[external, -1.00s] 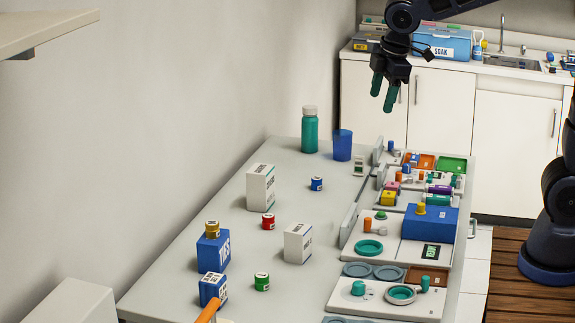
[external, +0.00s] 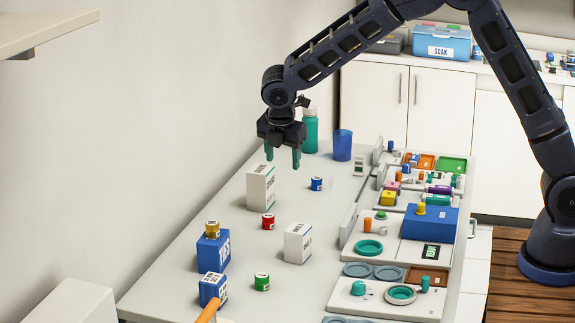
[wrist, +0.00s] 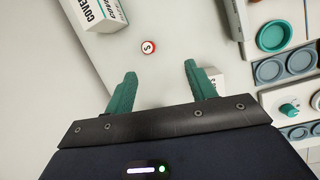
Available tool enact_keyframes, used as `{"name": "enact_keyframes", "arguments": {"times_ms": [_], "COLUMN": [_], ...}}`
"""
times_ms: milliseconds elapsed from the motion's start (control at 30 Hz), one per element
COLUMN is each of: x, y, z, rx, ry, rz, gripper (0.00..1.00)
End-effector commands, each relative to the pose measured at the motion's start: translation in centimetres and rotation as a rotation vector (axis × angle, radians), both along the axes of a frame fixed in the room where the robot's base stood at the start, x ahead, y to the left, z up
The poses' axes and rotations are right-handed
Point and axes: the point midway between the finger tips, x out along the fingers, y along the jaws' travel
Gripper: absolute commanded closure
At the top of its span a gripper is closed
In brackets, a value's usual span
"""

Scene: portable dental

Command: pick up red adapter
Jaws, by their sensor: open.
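The red adapter (external: 268,221) is a small red cylinder with a pale top, standing upright on the grey counter between two white boxes. In the wrist view the red adapter (wrist: 148,47) shows from above as a white disc with a red rim, just beyond the fingertips and between their lines. My gripper (external: 282,160) is open and empty, with its teal fingers pointing down, well above the counter. In the wrist view the gripper's two fingers (wrist: 160,69) are spread apart, touching nothing.
A tall white box (external: 260,187) stands behind the adapter and another white box (external: 297,243) in front to its right. A blue adapter (external: 316,184) and a green adapter (external: 262,282) stand apart. A blue box (external: 213,250) carries a gold adapter (external: 212,229). Trays line the right side.

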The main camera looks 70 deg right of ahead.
Motion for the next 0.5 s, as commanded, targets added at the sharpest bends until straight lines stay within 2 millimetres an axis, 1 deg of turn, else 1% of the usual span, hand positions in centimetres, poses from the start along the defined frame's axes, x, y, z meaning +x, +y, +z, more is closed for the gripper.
{"name": "enact_keyframes", "arguments": {"times_ms": [33,100,233,333,500], "x": [1.1,2.3,4.1,5.0,5.6], "y": [-0.1,-0.3,-0.6,-0.7,-0.9], "z": [-1.8,-3.7,-6.9,-8.6,-9.9], "rx": [-0.012,-0.028,-0.052,-0.064,-0.073], "ry": [0.023,0.049,0.092,0.114,0.132], "rz": [0.034,0.082,0.158,0.198,0.231], "gripper": [0.44,0.44,0.44,0.44,0.44]}}
